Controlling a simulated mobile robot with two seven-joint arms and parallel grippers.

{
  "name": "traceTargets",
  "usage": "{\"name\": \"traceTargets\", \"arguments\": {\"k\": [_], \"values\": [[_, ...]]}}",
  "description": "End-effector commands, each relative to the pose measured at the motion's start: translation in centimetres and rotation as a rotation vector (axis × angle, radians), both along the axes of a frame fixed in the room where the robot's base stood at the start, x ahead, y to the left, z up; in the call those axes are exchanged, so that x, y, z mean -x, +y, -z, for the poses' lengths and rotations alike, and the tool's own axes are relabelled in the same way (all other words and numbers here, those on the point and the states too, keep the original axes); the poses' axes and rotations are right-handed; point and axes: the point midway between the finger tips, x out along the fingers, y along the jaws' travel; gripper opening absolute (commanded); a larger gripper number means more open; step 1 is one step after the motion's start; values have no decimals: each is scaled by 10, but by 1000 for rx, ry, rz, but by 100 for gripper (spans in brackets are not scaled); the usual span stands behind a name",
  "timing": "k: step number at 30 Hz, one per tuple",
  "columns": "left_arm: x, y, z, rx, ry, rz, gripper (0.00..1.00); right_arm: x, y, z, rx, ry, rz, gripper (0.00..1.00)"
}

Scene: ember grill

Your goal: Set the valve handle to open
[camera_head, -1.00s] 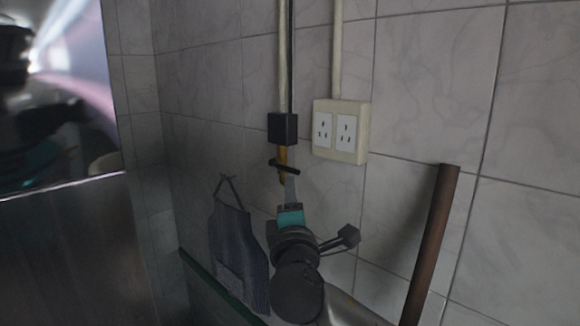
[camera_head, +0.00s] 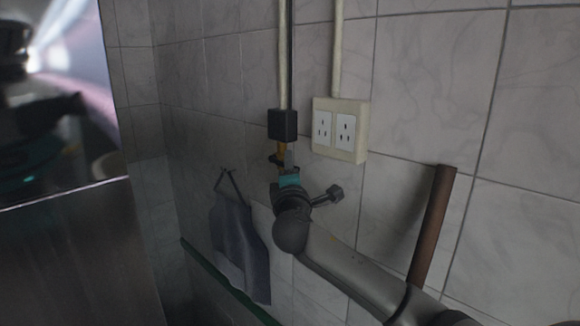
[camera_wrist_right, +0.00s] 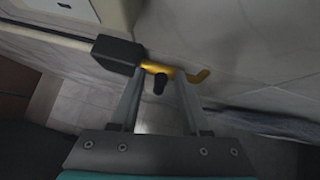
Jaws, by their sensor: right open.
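The valve is a yellow pipe piece (camera_head: 282,149) on the tiled wall, just below a black box. Its black handle (camera_head: 275,160) lies across the pipe, mostly hidden behind my right gripper (camera_head: 288,160). In the right wrist view, the yellow pipe (camera_wrist_right: 165,69) runs across the fingertips and bends at its right end. The dark handle (camera_wrist_right: 159,84) points toward the camera between the two fingers of my right gripper (camera_wrist_right: 158,88). The gripper is open, with a gap showing on both sides of the handle. My left gripper is not in view.
The black box (camera_head: 283,124) sits above the valve, close to a finger in the wrist view. A double socket (camera_head: 340,130) is at its right. An apron (camera_head: 238,240) hangs at lower left above a green rail (camera_head: 205,262). A brown pole (camera_head: 433,225) stands at right.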

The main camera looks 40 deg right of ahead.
Motion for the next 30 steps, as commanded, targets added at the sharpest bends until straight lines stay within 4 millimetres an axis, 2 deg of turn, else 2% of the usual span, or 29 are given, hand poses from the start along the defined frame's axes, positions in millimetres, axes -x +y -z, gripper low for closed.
{"name": "traceTargets", "arguments": {"k": [5,17,30], "values": [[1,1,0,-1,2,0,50,0,0,0,0,0,0,46],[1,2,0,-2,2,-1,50,0,0,0,1,-1,0,1],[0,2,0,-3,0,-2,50,0,0,0,0,0,0,0]]}}
